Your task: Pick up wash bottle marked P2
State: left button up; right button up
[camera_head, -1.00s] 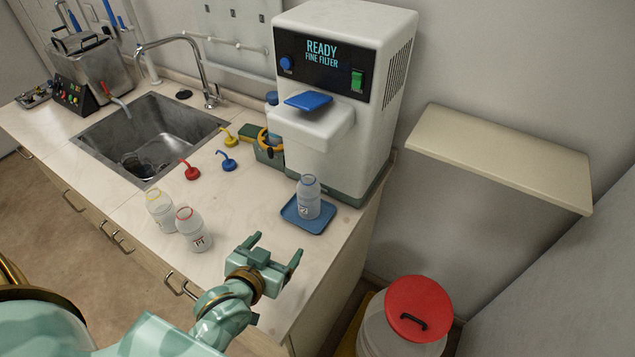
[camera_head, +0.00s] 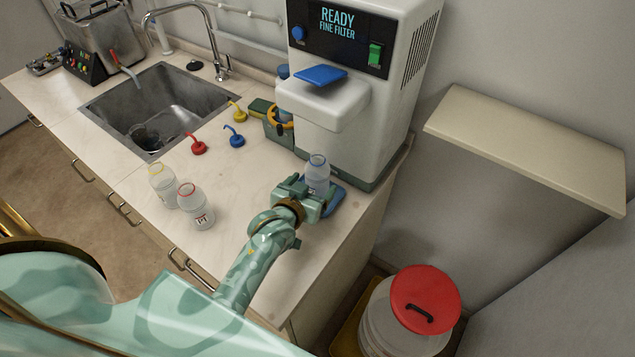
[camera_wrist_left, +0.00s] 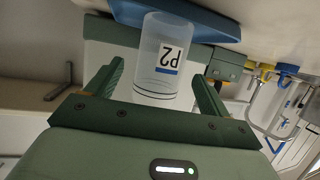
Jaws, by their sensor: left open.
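The wash bottle marked P2 (camera_head: 317,172) is clear with a blue ring at its open mouth. It stands upright on a small blue tray (camera_head: 337,199) in front of the white machine. In the left wrist view its P2 label (camera_wrist_left: 169,56) appears upside down, and the bottle (camera_wrist_left: 160,88) sits between the two green fingers. My left gripper (camera_head: 306,190) is open around the lower part of the bottle, with visible gaps at the fingers in the wrist view (camera_wrist_left: 155,85). My right gripper is not in view.
A red-ringed bottle (camera_head: 197,207) and a yellow-ringed bottle (camera_head: 163,186) stand to the left. Red (camera_head: 198,145), blue (camera_head: 234,136) and yellow (camera_head: 237,112) nozzle caps lie near the sink (camera_head: 155,115). The white machine (camera_head: 350,120) stands close behind the bottle.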

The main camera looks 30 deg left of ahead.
aim_at(317, 179)
pick_arm(q)
jog(key=x, duration=0.4)
jog(key=shift+b, duration=0.4)
jog(key=shift+s, duration=0.1)
jog(key=shift+c, duration=0.7)
jog(key=shift+r, duration=0.1)
jog(key=c, duration=1.2)
jog(key=shift+c, duration=0.2)
